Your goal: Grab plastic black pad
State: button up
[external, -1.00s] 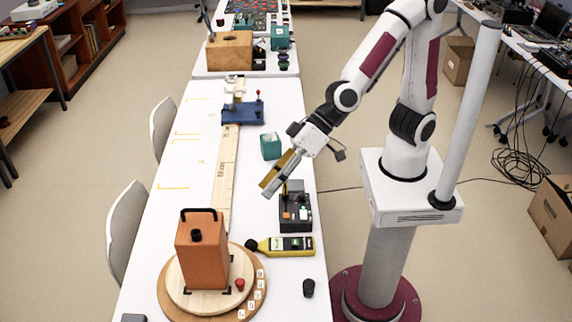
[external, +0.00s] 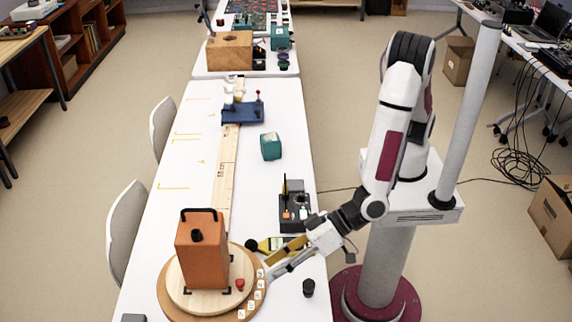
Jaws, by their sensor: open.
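A small dark grey or black flat thing (external: 133,317) lies at the near left corner of the table, cut off by the picture's bottom edge; it may be the plastic black pad, but I cannot tell for sure. A small black cylinder (external: 308,288) stands near the table's right edge. My gripper (external: 268,268) is open and seems empty. Its fingers point left, over the right edge of the round wooden board, and it is well to the right of the flat dark thing.
A yellow sound meter (external: 268,246) is partly hidden by my gripper. The table's left side is clear.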

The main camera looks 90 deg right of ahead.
jog(key=s+a+f+t+h, duration=0.1)
jog(key=s+f, duration=0.3)
jog(key=f, duration=0.1)
jog(key=n+t+h, duration=0.1)
jog(key=n+t, duration=0.1)
jog(key=t, duration=0.3)
send_near(307, 283)
jog(key=w+a, duration=0.1)
jog(key=w+a+r, duration=0.1)
jog(key=w+a, duration=0.1)
jog(key=shift+w+a+r, duration=0.15)
jog(key=shift+w+r, duration=0.15)
jog(key=shift+w, duration=0.1)
jog(key=shift+n+t+y, duration=0.3)
jog(key=shift+n, duration=0.4)
jog(key=shift+s+d+f, duration=0.4)
jog(key=shift+d+f, duration=0.35)
jog(key=shift+d, duration=0.05)
jog(key=shift+s+d+f, duration=0.4)
jog(key=shift+d+f, duration=0.35)
jog(key=shift+d, duration=0.05)
jog(key=shift+w, duration=0.1)
jog(key=shift+w+a, duration=0.1)
jog(key=shift+w, duration=1.1)
jog(key=shift+w, duration=0.15)
jog(key=shift+w+a, duration=0.15)
jog(key=shift+w, duration=2.35)
